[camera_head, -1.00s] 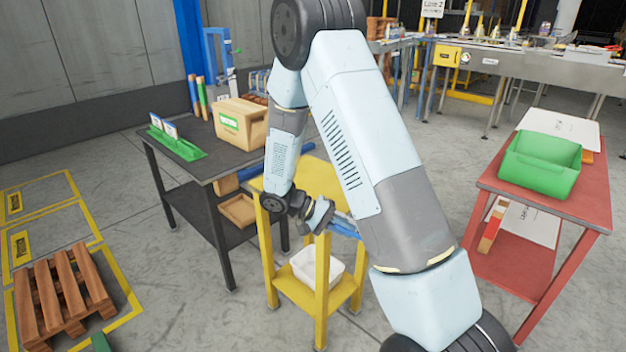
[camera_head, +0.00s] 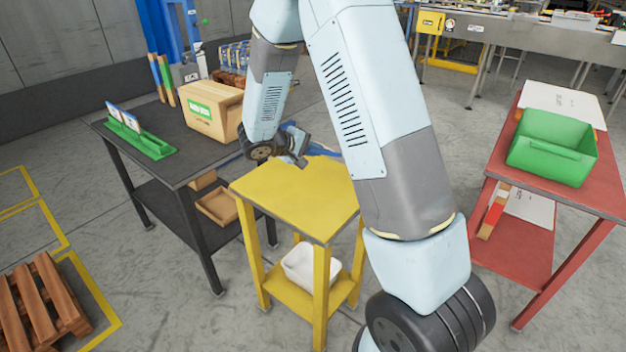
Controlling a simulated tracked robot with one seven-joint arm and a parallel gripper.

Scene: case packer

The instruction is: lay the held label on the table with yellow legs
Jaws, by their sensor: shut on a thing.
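The table with yellow legs (camera_head: 290,200) stands in the middle, with a bare yellow top in its visible part. My gripper (camera_head: 299,150) is over the back edge of this table, partly seen from behind. I cannot make out the label; my gripper's fingertips and what they hold are hidden or too small to tell. A blue piece (camera_head: 326,151) shows just right of my gripper, partly behind my arm; I cannot tell what it is.
A dark table (camera_head: 185,165) on the left bears a cardboard box (camera_head: 212,112) and a green holder (camera_head: 140,138). A white bin (camera_head: 308,266) sits on the yellow table's lower shelf. A red table (camera_head: 600,190) on the right bears a green crate (camera_head: 552,148).

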